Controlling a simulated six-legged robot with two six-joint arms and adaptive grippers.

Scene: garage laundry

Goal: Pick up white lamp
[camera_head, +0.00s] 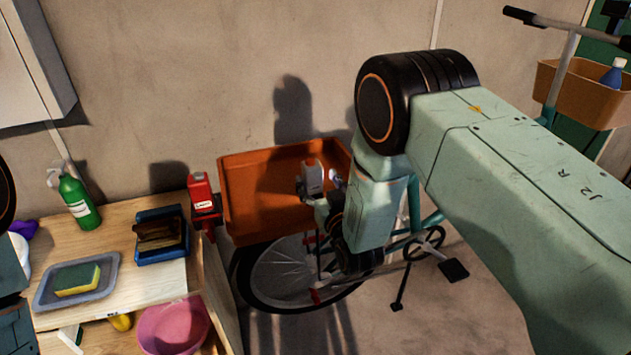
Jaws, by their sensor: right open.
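A small round white thing, which looks like the white lamp (334,175), shows in front of the orange crate, partly hidden by my right arm. My right gripper (316,198) is small and partly hidden behind my wrist. It is open and close beside the lamp, on its left and slightly lower. I cannot tell whether they touch. My left gripper is out of view; only part of my left arm shows at the left edge.
The orange crate (250,205) sits over a bicycle wheel (285,275). A wooden bench (110,270) holds a green bottle (79,203), a sponge tray (50,293) and a blue tray (163,258). A pink bowl (172,330) is below.

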